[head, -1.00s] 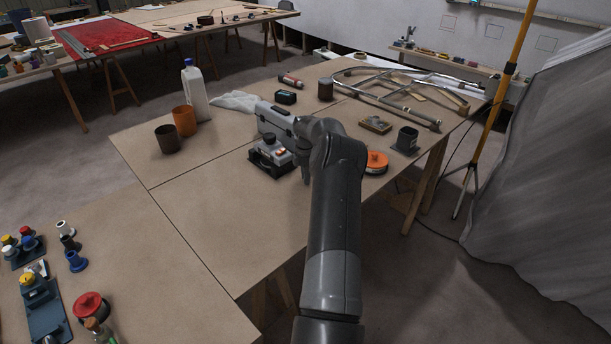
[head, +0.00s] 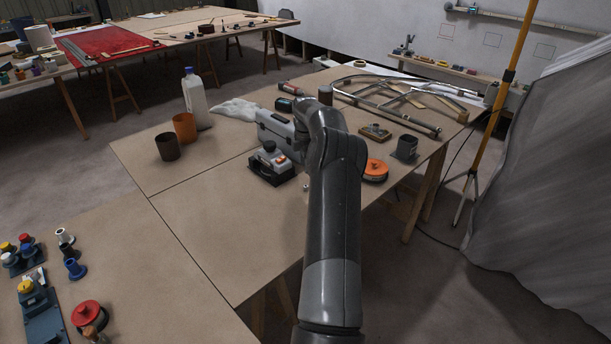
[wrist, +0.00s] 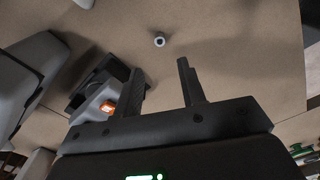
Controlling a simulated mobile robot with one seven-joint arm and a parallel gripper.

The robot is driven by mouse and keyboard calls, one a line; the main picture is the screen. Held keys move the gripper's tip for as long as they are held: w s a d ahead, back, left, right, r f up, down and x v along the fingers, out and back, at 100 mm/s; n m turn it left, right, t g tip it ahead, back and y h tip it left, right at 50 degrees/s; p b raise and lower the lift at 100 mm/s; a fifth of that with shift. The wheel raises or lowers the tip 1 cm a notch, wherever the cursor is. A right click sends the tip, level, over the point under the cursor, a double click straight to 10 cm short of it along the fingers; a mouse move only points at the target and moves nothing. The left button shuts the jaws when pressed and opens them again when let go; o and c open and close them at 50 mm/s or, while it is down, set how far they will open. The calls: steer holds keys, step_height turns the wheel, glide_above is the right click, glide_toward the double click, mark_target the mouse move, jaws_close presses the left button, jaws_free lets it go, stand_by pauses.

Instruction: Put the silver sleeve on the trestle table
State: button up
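The silver sleeve (wrist: 159,41) is a small pale ring with a dark hole in the wrist view. It stands on the brown top of the trestle table (head: 215,225), apart from other things. In the head view the sleeve (head: 306,187) is a tiny bright piece just left of my arm. My gripper (wrist: 160,66) is open in the wrist view, its two dark fingers spread with nothing between them. The sleeve lies beyond the fingertips, roughly in line with the gap. In the head view my gripper is hidden behind my arm.
A black-and-grey device with an orange button (head: 270,164) stands close left of the sleeve, beside a grey case (head: 274,127). An orange disc (head: 375,170) lies right of my arm. Cups, a white bottle (head: 195,97) and a metal frame stand farther back.

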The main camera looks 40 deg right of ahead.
steer(key=w+a+r+m+h, duration=0.1)
steer(key=w+a+r, duration=0.2)
steer(key=a+r, duration=1.2)
steer(key=s+a+r+m+t, duration=0.1)
steer(key=s+a+r, duration=0.15)
steer(key=a, duration=0.35)
steer(key=s+a+r+m+h, duration=0.1)
steer(key=s+a+r, duration=0.1)
steer(key=a+r, duration=0.25)
steer(key=s+a+r+m+t, duration=0.1)
steer(key=s+a+r, duration=0.1)
steer(key=a, duration=0.4)
steer(key=s+a+r+m+t, duration=0.25)
steer(key=s+a+m, duration=0.25)
steer(key=s+a, duration=0.95)
steer(key=s+a+f+m+y, duration=0.1)
steer(key=s+a+f+m, duration=0.1)
steer(key=s, duration=0.5)
steer(key=s+a+f+m+t+y, duration=0.1)
steer(key=s+a+f, duration=0.2)
steer(key=s, duration=0.4)
steer(key=shift+s+a+f+m, duration=0.2)
steer(key=shift+s+f+m, duration=0.1)
steer(key=shift+m, duration=0.1)
